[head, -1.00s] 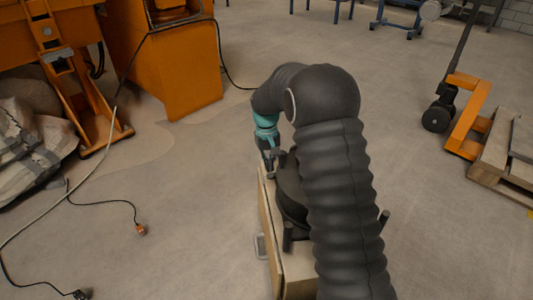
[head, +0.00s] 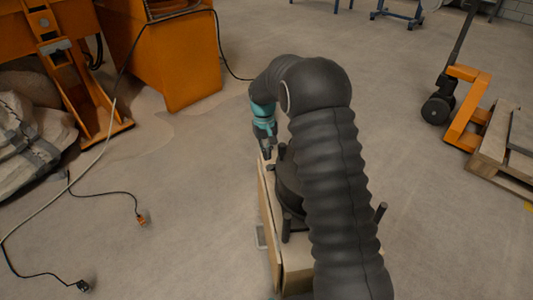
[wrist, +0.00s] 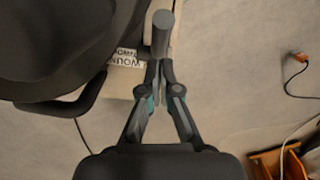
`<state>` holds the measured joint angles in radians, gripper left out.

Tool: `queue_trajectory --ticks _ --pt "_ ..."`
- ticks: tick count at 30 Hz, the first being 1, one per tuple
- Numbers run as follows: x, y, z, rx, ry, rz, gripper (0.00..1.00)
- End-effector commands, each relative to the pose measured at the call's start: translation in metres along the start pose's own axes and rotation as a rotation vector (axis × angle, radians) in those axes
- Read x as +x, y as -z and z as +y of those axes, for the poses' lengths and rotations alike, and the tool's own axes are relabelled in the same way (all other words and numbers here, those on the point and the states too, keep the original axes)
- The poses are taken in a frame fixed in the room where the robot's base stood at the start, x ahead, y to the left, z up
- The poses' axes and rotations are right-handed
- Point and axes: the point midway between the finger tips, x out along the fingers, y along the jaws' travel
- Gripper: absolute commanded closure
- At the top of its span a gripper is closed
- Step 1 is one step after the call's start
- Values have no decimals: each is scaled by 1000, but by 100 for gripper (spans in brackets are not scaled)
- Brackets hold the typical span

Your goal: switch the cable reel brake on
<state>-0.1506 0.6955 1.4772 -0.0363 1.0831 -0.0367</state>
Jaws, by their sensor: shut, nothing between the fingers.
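The black cable reel (head: 287,188) sits on a pale box (head: 270,228), partly hidden behind my arm. In the wrist view the reel (wrist: 45,45) fills the upper left. My gripper (head: 267,156) points down at the box's far left end, beside the reel. In the wrist view my gripper (wrist: 160,72) is shut and empty. A grey rounded post (wrist: 163,32) stands right at its fingertips; it may be the brake lever. I cannot tell if they touch, or which way the brake is set.
A printed label (wrist: 123,59) lies on the box beside the post. A dark curved bar (wrist: 62,103) runs along the reel. Cables with plugs (head: 143,217) lie on the floor at left. An orange cabinet (head: 165,65) stands behind; an orange pallet jack (head: 465,110) is at right.

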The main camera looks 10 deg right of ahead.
Motion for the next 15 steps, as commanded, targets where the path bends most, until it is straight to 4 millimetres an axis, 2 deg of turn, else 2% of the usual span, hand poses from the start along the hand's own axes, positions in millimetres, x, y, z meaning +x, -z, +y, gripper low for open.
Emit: queue_trajectory --ticks 8,15 --pt "-31 15 -6 -5 -1 0 100" --pt "-59 -6 -4 5 0 2 100"
